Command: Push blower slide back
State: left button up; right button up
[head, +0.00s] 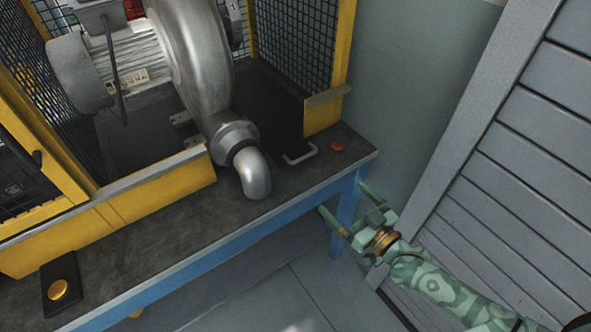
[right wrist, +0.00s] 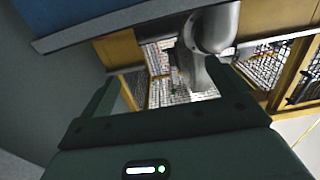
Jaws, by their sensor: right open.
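The grey metal blower (head: 195,60) stands inside a yellow caged enclosure on the bench, its bent outlet pipe (head: 254,175) over the front edge. The pipe also shows in the right wrist view (right wrist: 218,28). A dark flat plate (head: 270,108), which looks like the slide, lies right of the blower. A pale U-shaped handle (head: 300,154) is at its front end, on the bench top. My right gripper (head: 344,198) is open and empty, off the bench's right front corner, below and right of the handle and apart from it. My left gripper is not in view.
The blue-framed bench (head: 290,195) has a red button (head: 338,146) near its right corner and a gold button (head: 58,290) on a black box at left. Yellow mesh-cage posts (head: 345,50) flank the plate. A slatted grey panel (head: 510,170) stands close to my right arm.

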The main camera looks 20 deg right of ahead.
aim_at(310, 174)
jog(key=b+x, duration=0.1)
jog(key=x, duration=0.4)
jog(key=b+x, duration=0.2)
jog(key=x, duration=0.3)
jog(key=b+x, duration=0.1)
jog(key=x, duration=0.4)
jog(key=shift+w+d+f, duration=0.15)
jog(key=shift+f, duration=0.2)
jog(key=shift+w+r+b, duration=0.1)
jog(key=shift+w+b, duration=0.2)
jog(key=shift+w, duration=0.25)
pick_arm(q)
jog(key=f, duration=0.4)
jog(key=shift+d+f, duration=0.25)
